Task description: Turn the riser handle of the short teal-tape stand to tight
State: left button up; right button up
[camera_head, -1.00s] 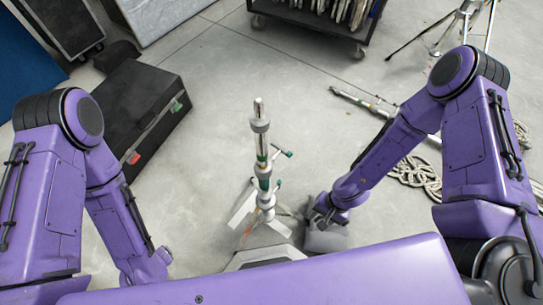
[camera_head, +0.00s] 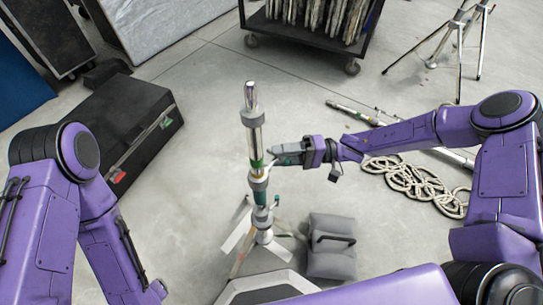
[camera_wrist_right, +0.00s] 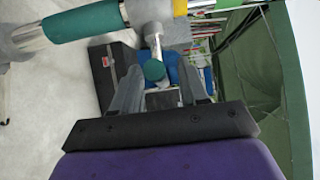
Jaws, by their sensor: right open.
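The short stand (camera_head: 254,135) stands upright in front of me, a metal column with teal tape (camera_head: 259,190) and a green band. In the right wrist view the teal band (camera_wrist_right: 80,22) lies across the upper left. The riser handle (camera_wrist_right: 154,68), a short metal bar with a teal-green tip, points from the column's collar toward my right gripper. My right gripper (camera_head: 284,156) is at the column's right side, level with the handle. Its open fingers (camera_wrist_right: 157,92) lie either side of the handle tip. I cannot tell whether they touch it. My left gripper is out of view.
A grey sandbag (camera_head: 331,250) sits on the floor right of the stand's base. A black case (camera_head: 130,130) is to the left, a cart (camera_head: 310,38) at the back. Coiled rope (camera_head: 420,185), a loose pole and a tripod stand (camera_head: 460,40) are to the right.

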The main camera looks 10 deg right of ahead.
jog(key=shift+a, duration=1.45)
grip_shut()
jog(key=m+g+h+p, duration=0.1)
jog(key=m+h+p, duration=0.1)
jog(key=p, duration=0.1)
jog(key=m+g+h+p, duration=0.1)
jog(key=m+h+p, duration=0.1)
jog(key=h+p, duration=0.1)
jog(key=f+m+g+h+p, duration=0.1)
jog(key=m+g+h+p, duration=0.1)
jog(key=p, duration=0.3)
jog(key=shift+s+d+m+h, duration=0.25)
jog(key=shift+m+h, duration=0.25)
jog(key=shift+h, duration=0.2)
jog(key=shift+s+d+f+m+g+h+p, duration=0.1)
jog(key=shift+d+m+g+h+p, duration=0.05)
jog(key=shift+m+g+h+p, duration=0.7)
jog(key=shift+g, duration=0.25)
